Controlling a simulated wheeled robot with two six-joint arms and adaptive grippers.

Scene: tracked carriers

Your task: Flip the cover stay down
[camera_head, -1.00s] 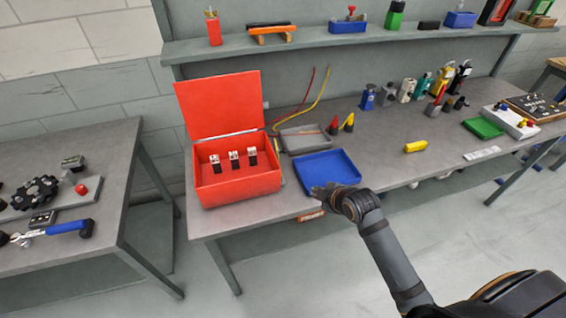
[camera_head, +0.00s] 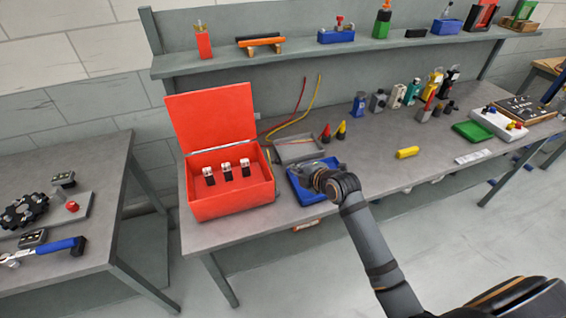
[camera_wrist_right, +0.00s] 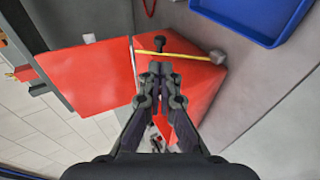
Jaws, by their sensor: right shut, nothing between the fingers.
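The red box (camera_head: 232,200) stands on the bench with its red cover (camera_head: 210,115) raised. In the right wrist view, the cover (camera_wrist_right: 85,75) is at left and the box side (camera_wrist_right: 200,82) is at right. A thin yellow stay (camera_wrist_right: 180,54) runs across between them, with a grey knob (camera_wrist_right: 217,57) at its right end. My right gripper (camera_wrist_right: 160,70) is shut and empty, its tips close below the stay; contact cannot be told. In the head view, my right gripper (camera_head: 303,172) is over the blue tray, right of the box. My left gripper is not in view.
The blue tray (camera_head: 305,194) and a grey tray (camera_head: 298,150) are right of the box. Red and yellow cables (camera_head: 305,110) rise behind. Several small objects stand farther right, with a yellow block (camera_head: 407,152) nearer the front. A second table (camera_head: 90,225) is at left.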

